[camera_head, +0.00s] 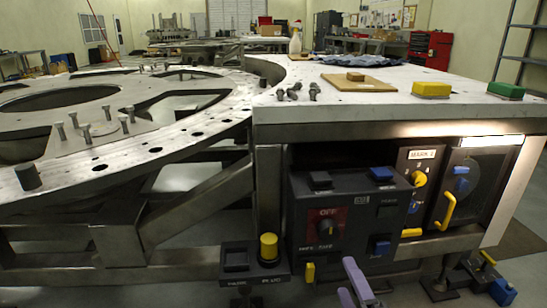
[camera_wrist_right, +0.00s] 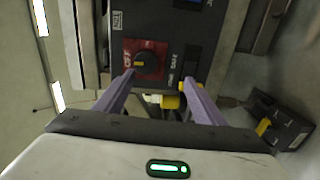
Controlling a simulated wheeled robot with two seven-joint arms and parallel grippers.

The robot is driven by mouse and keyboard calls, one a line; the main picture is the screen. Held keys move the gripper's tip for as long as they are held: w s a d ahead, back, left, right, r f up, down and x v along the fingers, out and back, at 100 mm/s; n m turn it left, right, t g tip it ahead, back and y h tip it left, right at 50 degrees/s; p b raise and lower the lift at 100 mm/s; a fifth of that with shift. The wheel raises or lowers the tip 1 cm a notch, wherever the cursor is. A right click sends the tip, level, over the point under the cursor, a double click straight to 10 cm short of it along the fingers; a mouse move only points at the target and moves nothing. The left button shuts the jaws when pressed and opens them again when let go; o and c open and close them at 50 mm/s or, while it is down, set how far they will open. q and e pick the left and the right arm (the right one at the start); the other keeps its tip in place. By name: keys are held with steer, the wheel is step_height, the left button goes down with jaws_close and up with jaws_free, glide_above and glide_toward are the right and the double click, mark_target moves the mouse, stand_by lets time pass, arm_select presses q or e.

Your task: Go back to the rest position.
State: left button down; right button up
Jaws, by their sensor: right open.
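My right gripper (camera_head: 353,284) shows its purple fingers at the bottom of the head view, in front of the dark control box (camera_head: 345,268). In the right wrist view the fingers of the right gripper (camera_wrist_right: 157,82) are spread apart with nothing held between them. The box's black rotary knob on a red plate marked OFF (camera_head: 326,227) lies beyond the fingers; it also shows in the right wrist view (camera_wrist_right: 146,63). I cannot tell whether the fingers touch the box. My left gripper is in neither view.
A metal table (camera_head: 400,98) stands above the box, holding bolts (camera_head: 297,91), a wooden board (camera_head: 358,84), a yellow block (camera_head: 431,89) and a green one (camera_head: 505,90). A pedestal with a yellow button (camera_head: 268,247) stands left. A large ring plate (camera_head: 150,150) fills the left side.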

steer(key=s+a+f+m+g+y, duration=0.1)
steer(key=s+a+f+m+g, duration=0.25)
steer(key=s+f+m, duration=0.55)
steer(key=s+a+f+m+g+y, duration=0.2)
steer(key=s+f+m+g, duration=0.4)
steer(key=s, duration=0.6)
arm_select(q)
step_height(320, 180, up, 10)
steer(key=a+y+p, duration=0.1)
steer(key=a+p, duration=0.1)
steer(key=p, duration=1.5)
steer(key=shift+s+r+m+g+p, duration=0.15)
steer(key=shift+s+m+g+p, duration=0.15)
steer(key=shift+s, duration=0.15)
arm_select(e)
step_height(320, 180, up, 12)
steer(key=s+d, duration=0.1)
steer(key=shift+s+d+f+m+t+h, duration=0.2)
steer(key=shift+s+f+m+t+h, duration=0.05)
steer(key=shift+m+t+h, duration=0.2)
